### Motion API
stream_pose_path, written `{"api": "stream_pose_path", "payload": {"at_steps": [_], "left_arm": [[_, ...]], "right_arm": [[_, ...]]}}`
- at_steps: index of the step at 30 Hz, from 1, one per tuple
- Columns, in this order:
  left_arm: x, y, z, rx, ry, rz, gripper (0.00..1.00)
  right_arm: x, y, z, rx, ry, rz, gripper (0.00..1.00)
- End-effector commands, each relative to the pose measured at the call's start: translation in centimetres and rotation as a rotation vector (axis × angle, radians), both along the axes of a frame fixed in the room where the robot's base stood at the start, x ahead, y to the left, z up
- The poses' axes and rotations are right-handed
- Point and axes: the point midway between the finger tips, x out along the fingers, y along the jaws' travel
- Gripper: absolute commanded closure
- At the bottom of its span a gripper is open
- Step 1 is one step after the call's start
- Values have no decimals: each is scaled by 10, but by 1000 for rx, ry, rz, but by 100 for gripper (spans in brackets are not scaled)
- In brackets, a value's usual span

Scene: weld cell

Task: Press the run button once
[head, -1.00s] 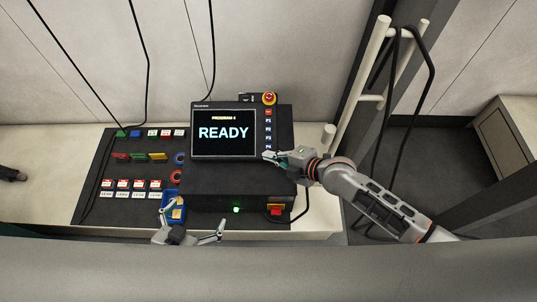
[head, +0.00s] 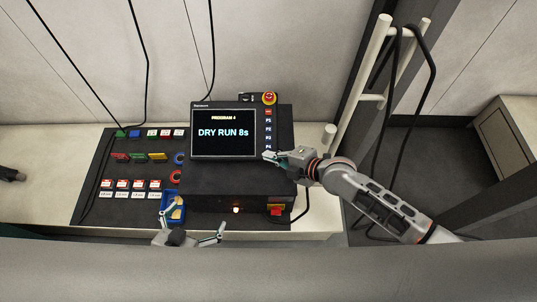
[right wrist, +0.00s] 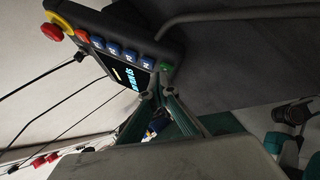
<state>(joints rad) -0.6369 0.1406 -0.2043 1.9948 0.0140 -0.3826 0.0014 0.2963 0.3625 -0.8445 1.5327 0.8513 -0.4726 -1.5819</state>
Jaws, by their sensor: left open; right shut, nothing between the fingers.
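The pendant screen (head: 223,134) reads "PROGRAM 4" and "DRY RUN 8s"; it shows at a steep angle in the right wrist view (right wrist: 128,78). A column of keys (head: 268,130), one red and several blue, runs down its right side. In the right wrist view a small green button (right wrist: 167,67) ends that column; in the head view my gripper hides that spot. My right gripper (head: 269,156) is shut and empty, its tips at the pendant's lower right corner. In the wrist view its fingertips (right wrist: 158,88) are close below the green button; contact is unclear. My left gripper (head: 196,222) is open and empty.
A blue bin (head: 166,208) is beside my left gripper. Labelled blocks and coloured parts cover the dark mat (head: 125,172) at left. A white post frame (head: 366,80) with a black cable stands at right.

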Motion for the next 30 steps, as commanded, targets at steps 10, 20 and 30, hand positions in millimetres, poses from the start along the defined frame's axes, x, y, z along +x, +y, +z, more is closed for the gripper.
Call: {"api": "stream_pose_path", "payload": {"at_steps": [10, 20, 30], "left_arm": [[8, 0, 19, -1, -23, 0, 0], [10, 0, 25, -2, -30, 0, 0], [13, 0, 32, 1, -34, 0, 0]], "right_arm": [[-5, -1, 13, -1, -2, 0, 100], [-8, -1, 14, -1, 1, 0, 100], [-10, 0, 24, -1, -3, 1, 100]]}}
